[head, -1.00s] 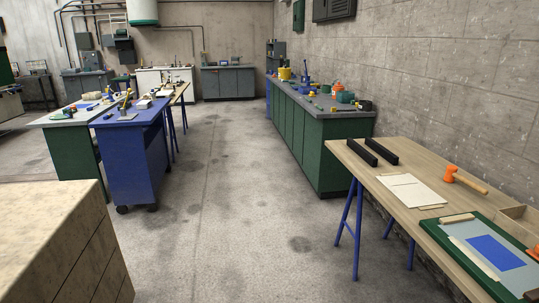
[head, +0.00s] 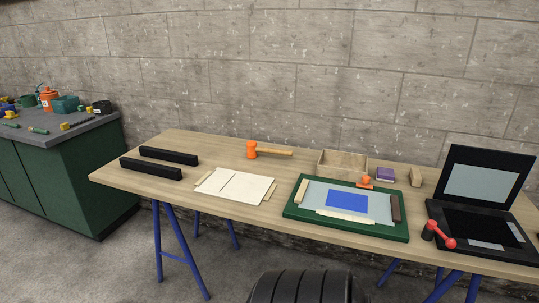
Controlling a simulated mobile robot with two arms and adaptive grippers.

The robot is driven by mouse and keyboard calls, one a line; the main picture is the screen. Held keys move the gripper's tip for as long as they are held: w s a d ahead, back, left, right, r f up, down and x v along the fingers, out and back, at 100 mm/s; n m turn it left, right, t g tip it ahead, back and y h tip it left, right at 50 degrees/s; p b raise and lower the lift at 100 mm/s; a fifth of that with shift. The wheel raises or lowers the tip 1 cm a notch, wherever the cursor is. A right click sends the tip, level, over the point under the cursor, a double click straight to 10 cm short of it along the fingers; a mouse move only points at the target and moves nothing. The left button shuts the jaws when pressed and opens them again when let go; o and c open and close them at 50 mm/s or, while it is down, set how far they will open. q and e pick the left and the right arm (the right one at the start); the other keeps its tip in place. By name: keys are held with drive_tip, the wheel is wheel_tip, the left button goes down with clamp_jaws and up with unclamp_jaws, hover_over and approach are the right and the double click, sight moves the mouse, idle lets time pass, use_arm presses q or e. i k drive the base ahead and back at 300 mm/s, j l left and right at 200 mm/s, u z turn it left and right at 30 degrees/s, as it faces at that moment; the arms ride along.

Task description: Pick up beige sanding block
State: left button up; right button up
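A small beige block (head: 416,177) stands at the back of the wooden table, right of a purple block (head: 385,174); it looks like the beige sanding block. Another beige bar (head: 301,191) lies on the left side of the green-framed board (head: 290,211), so shape alone does not fully settle which is the sanding block. Neither of my grippers is in view.
The wooden table (head: 150,148) also holds black bars (head: 151,169), pale sheets (head: 240,187), an orange mallet (head: 254,150), an open wooden box (head: 342,166), and a black laptop-like case (head: 484,178) with a red-handled tool (head: 441,237). A dark ribbed shape (head: 301,288) is in front. Wall behind.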

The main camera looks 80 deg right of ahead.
sight(415, 177)
drive_tip(key=i+z, duration=0.15)
drive_tip(key=z, duration=1.75)
